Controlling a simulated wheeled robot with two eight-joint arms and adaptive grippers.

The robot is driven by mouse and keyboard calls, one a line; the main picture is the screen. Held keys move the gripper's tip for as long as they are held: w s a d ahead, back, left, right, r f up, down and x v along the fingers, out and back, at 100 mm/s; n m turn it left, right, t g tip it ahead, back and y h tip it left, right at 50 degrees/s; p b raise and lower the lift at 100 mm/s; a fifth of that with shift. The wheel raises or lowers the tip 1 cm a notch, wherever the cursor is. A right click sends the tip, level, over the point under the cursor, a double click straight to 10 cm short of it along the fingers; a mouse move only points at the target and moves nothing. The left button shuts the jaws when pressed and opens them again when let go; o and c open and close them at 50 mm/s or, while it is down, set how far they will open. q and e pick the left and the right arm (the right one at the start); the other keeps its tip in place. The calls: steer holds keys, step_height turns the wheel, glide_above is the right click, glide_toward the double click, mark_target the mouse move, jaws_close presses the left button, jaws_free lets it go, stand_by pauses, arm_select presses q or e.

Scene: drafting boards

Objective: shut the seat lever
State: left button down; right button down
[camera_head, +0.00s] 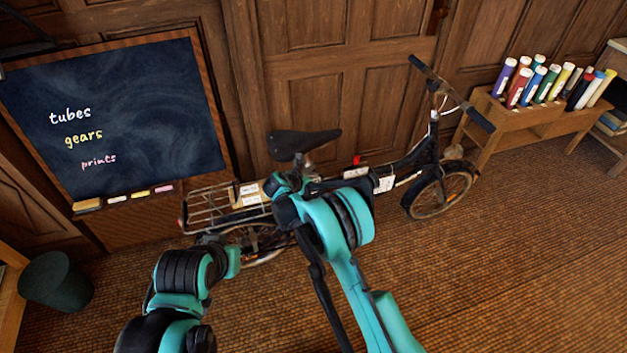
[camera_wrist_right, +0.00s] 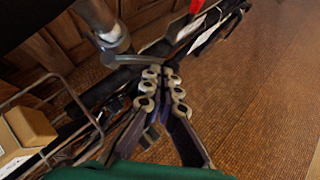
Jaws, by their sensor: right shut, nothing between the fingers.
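A bicycle (camera_head: 405,165) with a black saddle (camera_head: 300,143) stands against the panelled wall. In the right wrist view its seat post (camera_wrist_right: 97,18) runs down into a metal collar (camera_wrist_right: 113,43). A grey seat lever (camera_wrist_right: 140,60) sticks out from the collar to the right, across the dark frame tube. My right gripper (camera_wrist_right: 163,72) is shut and empty, its fingertips at the lever's outer end; I cannot tell whether they touch. In the head view my right arm reaches in below the saddle and hides the clamp area. My left arm shows at lower left; its gripper is not visible.
A rear rack (camera_head: 208,208) with a cardboard box (camera_wrist_right: 28,125) is left of the seat post. A chalkboard (camera_head: 115,110) stands behind at left, a dark bin (camera_head: 55,283) at lower left, and a shelf (camera_head: 530,118) of tubes at right. The right-hand floor is clear.

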steer(key=shift+d+n+y, duration=0.1)
steer(key=shift+n+y, duration=0.2)
steer(key=n, duration=0.1)
steer(key=n+y, duration=0.1)
steer(key=w+d+n+y, duration=0.1)
steer(key=shift+w+r+t, duration=0.1)
steer(key=shift+r+t, duration=0.2)
steer(key=shift+w+d+r, duration=0.1)
steer(key=shift+w+d, duration=0.2)
steer(key=shift+w, duration=0.25)
steer(key=shift+w+d+r, duration=0.1)
steer(key=shift+w+d, duration=0.15)
steer(key=shift+w, duration=0.25)
steer(key=shift+w, duration=0.15)
